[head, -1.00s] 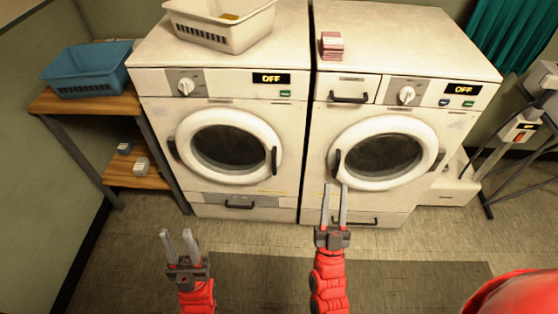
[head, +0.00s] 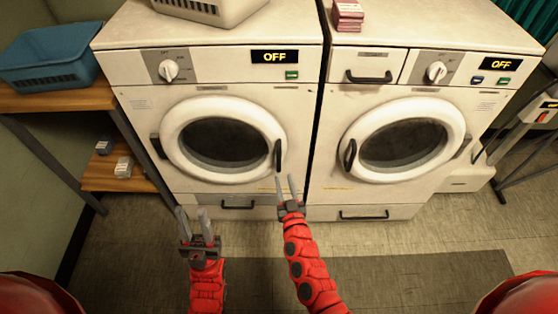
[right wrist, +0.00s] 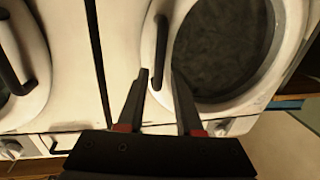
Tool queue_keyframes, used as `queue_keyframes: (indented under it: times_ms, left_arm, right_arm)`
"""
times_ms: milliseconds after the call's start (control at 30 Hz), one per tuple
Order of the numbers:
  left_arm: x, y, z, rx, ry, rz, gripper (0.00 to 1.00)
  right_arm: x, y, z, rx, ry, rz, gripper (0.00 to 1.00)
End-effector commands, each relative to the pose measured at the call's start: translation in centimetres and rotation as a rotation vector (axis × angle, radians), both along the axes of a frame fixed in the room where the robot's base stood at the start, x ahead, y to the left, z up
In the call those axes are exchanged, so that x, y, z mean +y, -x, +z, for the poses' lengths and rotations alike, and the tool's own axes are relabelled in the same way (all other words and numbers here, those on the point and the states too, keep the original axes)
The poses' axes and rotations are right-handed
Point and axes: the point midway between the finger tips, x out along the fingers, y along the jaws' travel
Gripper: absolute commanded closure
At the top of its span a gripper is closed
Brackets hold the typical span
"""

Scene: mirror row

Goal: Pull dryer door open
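Two white front-loading machines stand side by side. I take the left one, without a top drawer, as the dryer (head: 140,120); its round door (head: 181,160) is shut. The dark dryer door handle (head: 278,155) is upright on the door's right side. It also shows in the upside-down right wrist view (right wrist: 162,45), beyond the fingertips and roughly in line with their gap. My right gripper (head: 285,178) is open and empty, just below the handle in the head view; contact is not visible. My left gripper (head: 192,212) is open and empty, low in front of the dryer.
The right machine (head: 330,120) has a top drawer and a shut door with its handle (head: 350,154) on the left. Both displays read OFF. A wooden shelf (head: 60,98) with a blue basket (head: 50,60) stands left.

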Motion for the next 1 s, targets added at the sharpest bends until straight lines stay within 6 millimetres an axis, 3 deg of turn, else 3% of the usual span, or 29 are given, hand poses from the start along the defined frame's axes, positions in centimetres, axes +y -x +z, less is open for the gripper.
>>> queue_keyframes:
  times_ms: [200, 400, 600, 867, 1000]
  left_arm:
    - [0.0, 0.0, -0.6, 0.0, 0.0, 0.0, 0.65]
    - [0.0, 0.0, -1.2, 0.0, 0.0, 0.0, 0.65]
    - [0.0, 0.0, -1.4, 0.0, 0.0, 0.0, 0.65]
    - [0.0, 0.0, -1.4, 0.0, 0.0, 0.0, 0.65]
    - [0.0, 0.0, -1.4, 0.0, 0.0, 0.0, 0.65]
  right_arm:
    - [1.1, -4.5, -0.1, -0.002, 0.001, 0.004, 0.66]
    - [1.6, -7.3, -0.2, -0.001, 0.001, 0.003, 0.66]
    - [1.7, -8.5, 0.0, -0.002, 0.0, 0.0, 0.66]
    - [1.7, -8.6, 0.1, -0.002, 0.0, -0.001, 0.66]
    - [1.7, -8.6, 0.0, -0.002, 0.0, -0.001, 0.89]
